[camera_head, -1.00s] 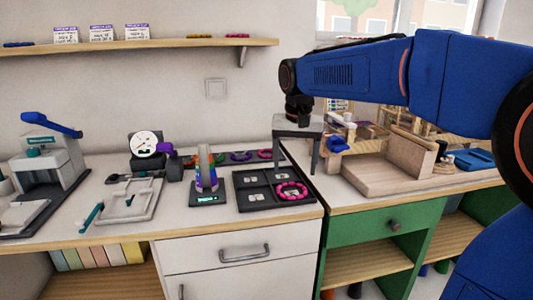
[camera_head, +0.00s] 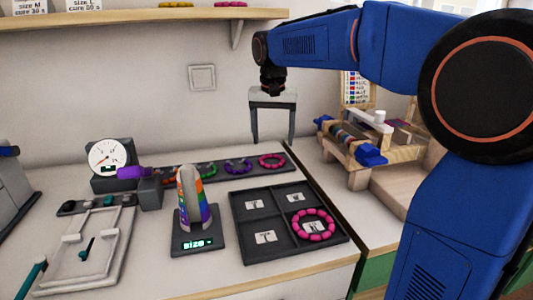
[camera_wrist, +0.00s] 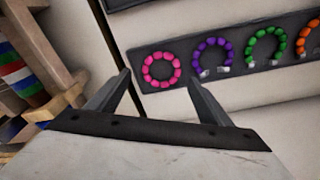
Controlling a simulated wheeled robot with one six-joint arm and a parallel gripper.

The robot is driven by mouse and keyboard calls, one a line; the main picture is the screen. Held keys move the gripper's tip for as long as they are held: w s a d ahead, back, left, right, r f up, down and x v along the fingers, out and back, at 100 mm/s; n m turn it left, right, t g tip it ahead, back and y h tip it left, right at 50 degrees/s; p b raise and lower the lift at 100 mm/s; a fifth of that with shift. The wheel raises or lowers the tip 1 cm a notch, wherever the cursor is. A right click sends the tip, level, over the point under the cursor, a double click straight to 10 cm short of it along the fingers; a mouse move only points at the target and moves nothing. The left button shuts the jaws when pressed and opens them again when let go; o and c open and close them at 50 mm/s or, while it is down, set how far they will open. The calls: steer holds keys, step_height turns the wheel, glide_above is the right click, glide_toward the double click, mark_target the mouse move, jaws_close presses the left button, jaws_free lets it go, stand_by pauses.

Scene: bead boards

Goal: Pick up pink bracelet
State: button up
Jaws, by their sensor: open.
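One pink bracelet (camera_head: 272,167), a closed beaded ring, lies at the right end of a dark board (camera_head: 207,181) by the wall. It also shows in the wrist view (camera_wrist: 147,70), between and beyond my fingertips. A second pink bracelet (camera_head: 296,222) lies in the front right compartment of a dark four-part tray (camera_head: 238,208). My gripper (camera_head: 273,141) points down, open and empty, above and apart from the bracelet on the board. Its two fingers also show in the wrist view (camera_wrist: 157,76).
On the board are a purple bracelet (camera_head: 238,161) and a green one (camera_head: 207,164), both open-ended in the wrist view. A rainbow cone stand (camera_head: 205,204) is left of the tray. A wooden loom (camera_head: 368,140) stands right of the gripper. A shelf (camera_head: 130,20) hangs above.

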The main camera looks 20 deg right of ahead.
mark_target(272, 163)
steer(key=shift+w+d+f, duration=0.1)
steer(key=shift+w+f, duration=0.25)
steer(key=shift+f, duration=0.9)
steer(key=shift+w+f, duration=0.3)
steer(key=shift+f, duration=0.9)
steer(key=shift+w+d+f, duration=0.1)
steer(key=shift+w+f, duration=0.25)
steer(key=shift+f, duration=0.9)
steer(key=c, duration=0.7)
